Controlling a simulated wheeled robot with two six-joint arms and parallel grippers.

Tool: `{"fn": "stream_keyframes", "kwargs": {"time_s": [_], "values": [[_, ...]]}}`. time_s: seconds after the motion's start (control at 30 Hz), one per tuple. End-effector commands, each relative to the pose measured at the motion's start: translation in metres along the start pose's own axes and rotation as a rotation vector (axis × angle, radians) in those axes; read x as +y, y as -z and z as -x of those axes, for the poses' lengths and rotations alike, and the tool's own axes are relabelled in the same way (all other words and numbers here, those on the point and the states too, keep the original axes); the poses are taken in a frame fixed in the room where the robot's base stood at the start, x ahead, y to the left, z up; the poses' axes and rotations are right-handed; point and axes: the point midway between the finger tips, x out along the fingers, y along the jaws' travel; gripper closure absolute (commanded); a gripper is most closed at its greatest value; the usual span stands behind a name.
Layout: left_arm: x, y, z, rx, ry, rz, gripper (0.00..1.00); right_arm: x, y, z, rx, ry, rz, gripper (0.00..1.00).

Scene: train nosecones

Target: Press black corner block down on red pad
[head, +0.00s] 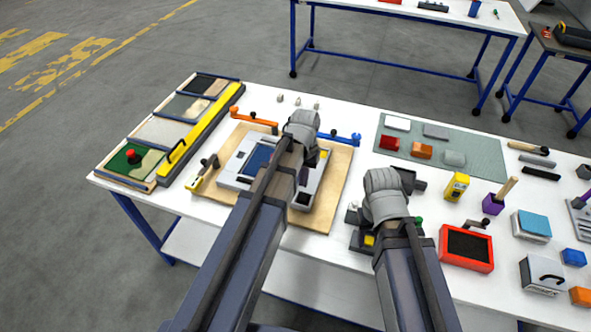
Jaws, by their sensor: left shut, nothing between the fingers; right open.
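A red-framed pad (444,256) with a dark inner surface lies on the white table, right of my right gripper. A dark blocky piece (408,178) shows just behind my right gripper; I cannot tell whether it is the black corner block. My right gripper (384,196) is open and low over the table, left of the red pad; its own wrist hides its fingertips. My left gripper (303,126) is shut and empty above the far part of a wooden board (338,172) with a grey-and-blue fixture (258,158). Its fingertips are also hidden.
A green-grey mat (478,151) with red, orange and grey blocks lies at the back. A yellow bottle (456,187) and a purple holder (492,204) stand behind the red pad. A sectioned tray (160,131) fills the left end. Blue and white boxes lie at right.

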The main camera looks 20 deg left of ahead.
Motion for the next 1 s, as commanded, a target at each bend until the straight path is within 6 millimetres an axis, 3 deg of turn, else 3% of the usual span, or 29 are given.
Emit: {"fn": "stream_keyframes", "kwargs": {"time_s": [0.27,0.7,1.0], "values": [[0.0,0.0,-0.011,0.001,-0.001,0.0,1.0,-0.001,0.001,-0.011,0.0,0.0,0.0,0.5],[0.0,0.0,-0.061,0.002,-0.002,-0.001,1.0,-0.006,0.004,-0.06,0.0,0.0,-0.002,0.5],[0.0,0.0,-0.06,0.002,-0.002,-0.001,1.0,-0.006,0.004,-0.06,0.0,0.0,-0.001,0.5]]}}
